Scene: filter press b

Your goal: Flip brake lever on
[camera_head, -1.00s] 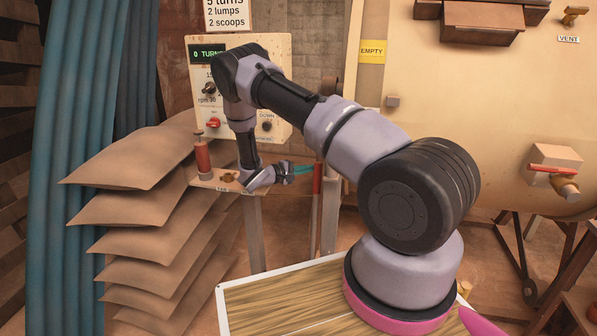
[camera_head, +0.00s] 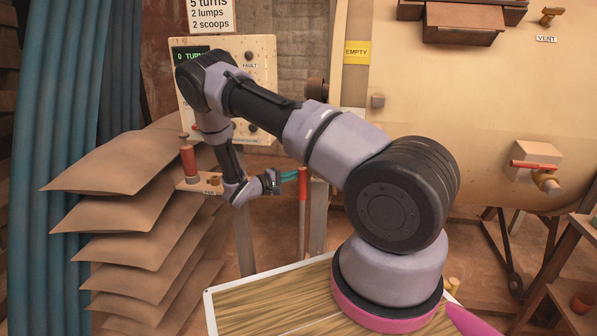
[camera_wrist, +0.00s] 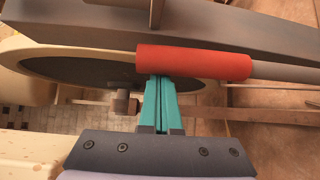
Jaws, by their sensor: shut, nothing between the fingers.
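The brake lever appears to be the one with a red handle (camera_head: 303,187) on a thin grey rod, standing about upright beside the press in the head view. In the wrist view the red handle (camera_wrist: 193,62) lies across the picture above the fingers, with its grey rod running right. My gripper (camera_head: 296,176) has its teal fingers pressed together with nothing between them. In the wrist view the fingertips of my gripper (camera_wrist: 159,76) reach the underside of the red handle near its left part. They look touching or very close; I cannot tell which. The lever's lower end is hidden.
Stacked brown sacks (camera_head: 110,165) are further left. The large cream vessel (camera_head: 470,110) with a red-handled valve (camera_head: 535,165) fills the right.

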